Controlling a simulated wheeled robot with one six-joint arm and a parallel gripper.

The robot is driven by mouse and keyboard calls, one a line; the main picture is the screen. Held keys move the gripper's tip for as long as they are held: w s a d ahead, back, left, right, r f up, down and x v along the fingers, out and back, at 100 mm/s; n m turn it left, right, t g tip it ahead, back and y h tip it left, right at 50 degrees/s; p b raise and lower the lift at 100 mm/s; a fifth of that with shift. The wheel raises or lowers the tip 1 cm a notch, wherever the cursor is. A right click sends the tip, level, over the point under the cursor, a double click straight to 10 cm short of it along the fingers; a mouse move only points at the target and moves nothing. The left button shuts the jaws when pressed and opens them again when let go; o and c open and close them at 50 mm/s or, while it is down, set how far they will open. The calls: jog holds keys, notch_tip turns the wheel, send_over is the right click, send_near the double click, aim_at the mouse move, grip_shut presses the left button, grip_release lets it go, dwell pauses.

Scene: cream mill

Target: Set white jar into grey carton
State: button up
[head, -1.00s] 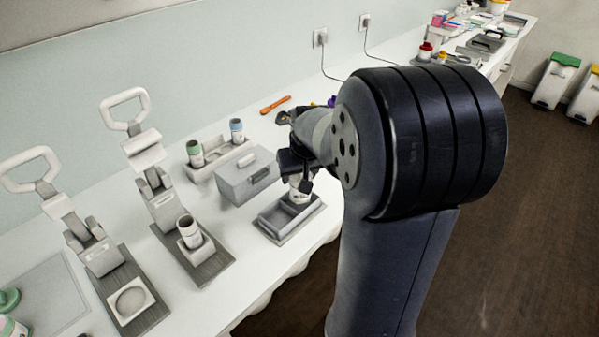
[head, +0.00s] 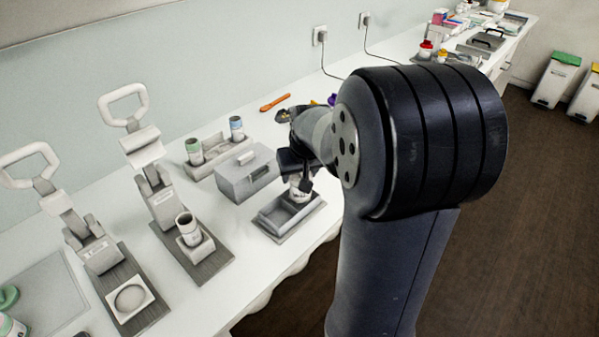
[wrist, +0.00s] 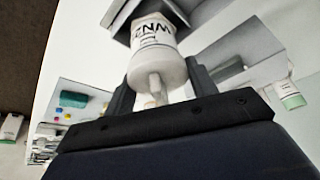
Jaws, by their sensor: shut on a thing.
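The white jar (head: 299,190), with dark lettering on its side, is in my gripper (head: 297,166). The wrist view shows the jar (wrist: 155,60) between the two dark fingers (wrist: 160,88), which are shut on it. An open, low grey tray-like carton (head: 273,232) stands near the counter's front edge. In the head view the jar overlaps the carton's far right part. In the wrist view the carton's grey wall (wrist: 117,14) shows around the jar's far end. I cannot tell whether the jar touches the carton's floor.
A grey case with a handle (head: 232,186) stands just left of the carton. Behind it a holder (head: 205,170) bears two jars. Two lever presses (head: 160,196) (head: 98,252) stand farther left. An orange tool (head: 275,103) lies at the back. The counter right of the presses has some clear room.

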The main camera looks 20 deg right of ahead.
jog(key=shift+f, duration=0.1)
dwell(0.3)
jog(key=shift+f+b, duration=0.75)
jog(key=shift+f, duration=0.2)
jog(key=shift+f+b, duration=0.45)
jog(key=shift+b, duration=0.05)
jog(key=shift+f, duration=0.2)
dwell(0.5)
jog(key=o, duration=0.8)
jog(key=shift+r+p, duration=2.1)
jog(key=shift+r, duration=0.95)
